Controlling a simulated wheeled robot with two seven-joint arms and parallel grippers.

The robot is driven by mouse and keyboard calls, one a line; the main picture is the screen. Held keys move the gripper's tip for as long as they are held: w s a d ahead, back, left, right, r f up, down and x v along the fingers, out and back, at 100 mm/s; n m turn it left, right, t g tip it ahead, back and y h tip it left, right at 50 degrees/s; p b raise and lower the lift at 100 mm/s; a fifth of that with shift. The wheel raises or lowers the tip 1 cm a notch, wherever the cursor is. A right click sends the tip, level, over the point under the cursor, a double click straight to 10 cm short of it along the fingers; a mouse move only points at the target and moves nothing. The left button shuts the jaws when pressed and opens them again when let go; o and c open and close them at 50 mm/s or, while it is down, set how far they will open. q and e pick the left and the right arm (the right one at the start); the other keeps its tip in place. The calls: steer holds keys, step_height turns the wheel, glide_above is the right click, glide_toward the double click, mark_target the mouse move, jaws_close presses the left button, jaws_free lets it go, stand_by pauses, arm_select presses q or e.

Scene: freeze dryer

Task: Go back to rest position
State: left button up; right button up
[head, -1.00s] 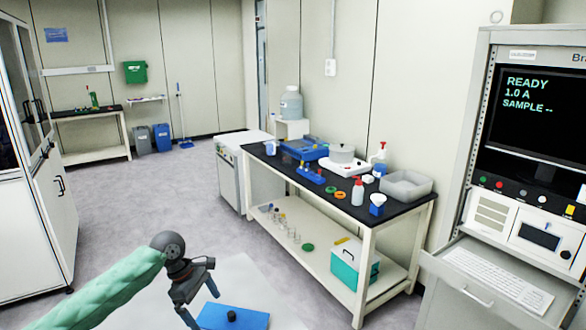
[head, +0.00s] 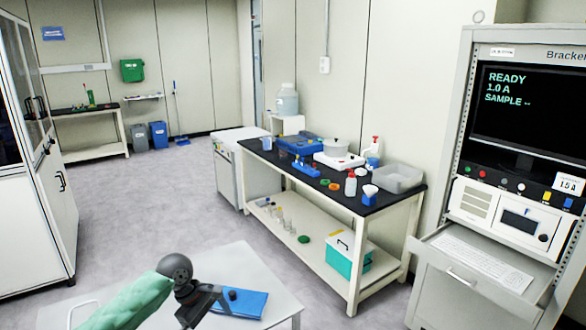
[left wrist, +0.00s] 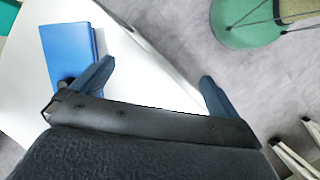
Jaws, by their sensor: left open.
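My left gripper (head: 207,308) comes in from the lower left of the head view on its green-sleeved arm, over a small white table (head: 272,286). In the left wrist view its two blue fingers (left wrist: 155,88) are spread wide with nothing between them. A blue flat block (head: 243,303) with a black knob lies on the white table beside the gripper; it also shows in the left wrist view (left wrist: 70,52). My right gripper is in neither view.
A black-topped bench (head: 330,187) with labware stands ahead. A cabinet rack (head: 470,190) with a READY screen and a pulled-out keyboard drawer (head: 480,265) is at the right. A glass-doored cupboard (head: 35,220) stands at the left. The grey floor between is clear.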

arm_select(q)
steer(key=s+d+f+m+t, duration=0.1)
steer(key=s+d+f+m, duration=0.35)
steer(key=s, duration=0.25)
steer(key=s+d+f+m+t, duration=0.2)
steer(key=s+d+f+m, duration=0.1)
steer(key=s+f+m, duration=0.3)
steer(key=s+a+f+m+t+y, duration=0.15)
steer(key=s+a, duration=0.25)
steer(key=s, duration=0.5)
steer(key=s+a+m+g+y, duration=0.1)
steer(key=s+a+m+y, duration=0.25)
steer(key=s, duration=0.65)
steer(key=s+d+f+g, duration=0.1)
steer(key=s+d+f, duration=0.1)
steer(key=f, duration=1.6)
steer(key=s+d+f+g+h, duration=0.1)
steer(key=s+f, duration=0.1)
steer(key=f, duration=1.7)
steer(key=shift+s+d, duration=0.35)
